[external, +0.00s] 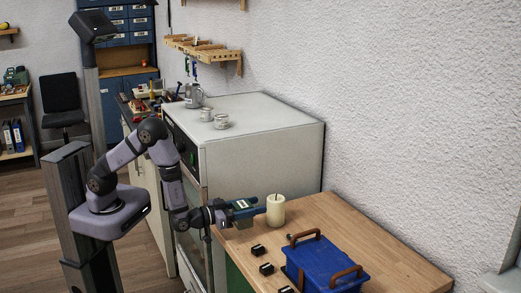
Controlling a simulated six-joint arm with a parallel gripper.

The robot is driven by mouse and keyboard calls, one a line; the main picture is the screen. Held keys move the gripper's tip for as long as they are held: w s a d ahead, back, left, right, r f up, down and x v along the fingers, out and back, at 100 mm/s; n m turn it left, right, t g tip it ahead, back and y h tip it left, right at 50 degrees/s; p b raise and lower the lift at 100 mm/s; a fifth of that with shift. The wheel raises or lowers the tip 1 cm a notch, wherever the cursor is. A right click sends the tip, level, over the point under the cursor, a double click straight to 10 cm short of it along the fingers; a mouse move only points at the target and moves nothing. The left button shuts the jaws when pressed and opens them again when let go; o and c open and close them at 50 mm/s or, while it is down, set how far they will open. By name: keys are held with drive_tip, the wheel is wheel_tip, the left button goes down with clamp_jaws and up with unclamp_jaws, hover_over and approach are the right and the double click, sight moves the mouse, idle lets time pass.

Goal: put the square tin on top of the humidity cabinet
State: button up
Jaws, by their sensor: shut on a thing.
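My gripper (250,211) reaches out low over the left end of the wooden bench, just left of a cream candle-like cylinder (276,211). It is shut on a small dark boxy thing with a pale label, which looks like the square tin (241,204). The fingers partly hide it, and its full shape is too small to tell. The humidity cabinet (262,131) seems to be the large white unit behind the gripper. Its flat top is well above the gripper.
A metal jug (193,95) and two small pale cups (221,121) stand on the left part of the cabinet top; the right part is clear. A blue tray (327,262) with brown handles and several small black items (266,269) are on the bench (385,255). A textured wall runs behind.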

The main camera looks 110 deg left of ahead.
sight(235, 223)
drive_tip(key=shift+f, duration=0.1)
drive_tip(key=shift+f, duration=1.75)
drive_tip(key=shift+f, duration=0.25)
drive_tip(key=o, duration=1.2)
drive_tip(key=shift+r, duration=0.1)
drive_tip(key=b+v, duration=0.1)
drive_tip(key=v, duration=0.1)
drive_tip(key=b+v, duration=0.1)
drive_tip(key=v, duration=0.1)
drive_tip(key=f+v, duration=0.1)
drive_tip(key=v, duration=0.1)
drive_tip(key=shift+w+d+b, duration=0.1)
drive_tip(key=shift+d+b, duration=0.05)
drive_tip(key=shift+b, duration=0.25)
drive_tip(key=shift+o, duration=0.6)
drive_tip(key=shift+s+d, duration=0.4)
drive_tip(key=shift+s, duration=0.1)
